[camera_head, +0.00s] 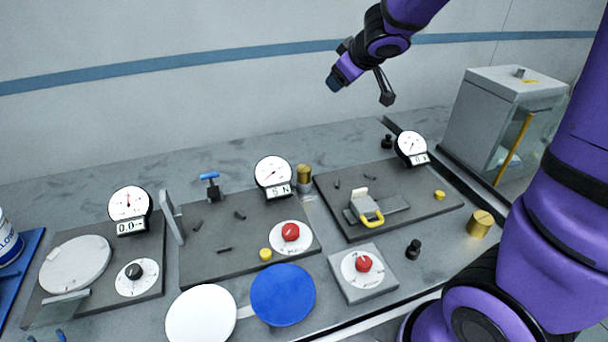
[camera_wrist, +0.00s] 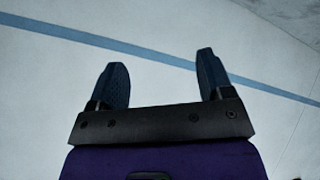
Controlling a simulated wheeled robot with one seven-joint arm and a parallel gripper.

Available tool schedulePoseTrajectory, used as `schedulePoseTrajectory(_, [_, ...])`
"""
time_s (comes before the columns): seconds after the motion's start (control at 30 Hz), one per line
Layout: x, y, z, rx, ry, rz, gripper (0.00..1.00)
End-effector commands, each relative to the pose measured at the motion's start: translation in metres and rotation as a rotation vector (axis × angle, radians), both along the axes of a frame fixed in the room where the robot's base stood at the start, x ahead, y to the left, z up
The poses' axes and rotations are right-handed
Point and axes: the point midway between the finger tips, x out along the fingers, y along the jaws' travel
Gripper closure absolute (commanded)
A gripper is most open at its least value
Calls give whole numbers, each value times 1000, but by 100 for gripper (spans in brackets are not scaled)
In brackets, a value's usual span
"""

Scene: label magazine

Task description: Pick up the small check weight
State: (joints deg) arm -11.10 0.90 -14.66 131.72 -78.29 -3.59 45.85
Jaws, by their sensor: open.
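Several weight-like pieces show in the head view, and I cannot tell for sure which is the small check weight. A small black knobbed weight (camera_head: 413,249) stands on the bench at the right, and a similar black one (camera_head: 388,142) stands further back. A larger brass cylinder (camera_head: 480,223) stands near the right edge, and another brass cylinder (camera_head: 304,174) stands behind the middle plate. My gripper (camera_head: 360,90) is open and empty, high above the back of the bench, away from all of them. The wrist view shows its spread fingers (camera_wrist: 161,75) against the wall only.
Dark plates with dial gauges (camera_head: 273,171) cover much of the bench. A box with a red knob (camera_head: 363,264) sits left of the front black weight. A grey cabinet (camera_head: 510,100) stands at the back right. White (camera_head: 201,314) and blue discs (camera_head: 283,294) lie in front.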

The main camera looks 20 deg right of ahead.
Motion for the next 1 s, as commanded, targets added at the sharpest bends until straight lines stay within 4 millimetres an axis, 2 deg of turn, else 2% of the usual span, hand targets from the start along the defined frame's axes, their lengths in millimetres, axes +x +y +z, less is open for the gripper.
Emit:
schedulePoseTrajectory(0.03, [9,8,-17,0,29,55,26])
schedulePoseTrajectory(0.1, [19,19,-40,7,71,133,26])
schedulePoseTrajectory(0.2, [26,35,-75,19,153,242,26])
schedulePoseTrajectory(0.43, [18,56,-148,47,391,440,26])
schedulePoseTrajectory(0.53, [10,59,-168,52,471,487,26])
schedulePoseTrajectory(0.7, [5,61,-184,55,533,517,26])
schedulePoseTrajectory(1.0, [13,74,-222,56,535,519,26])
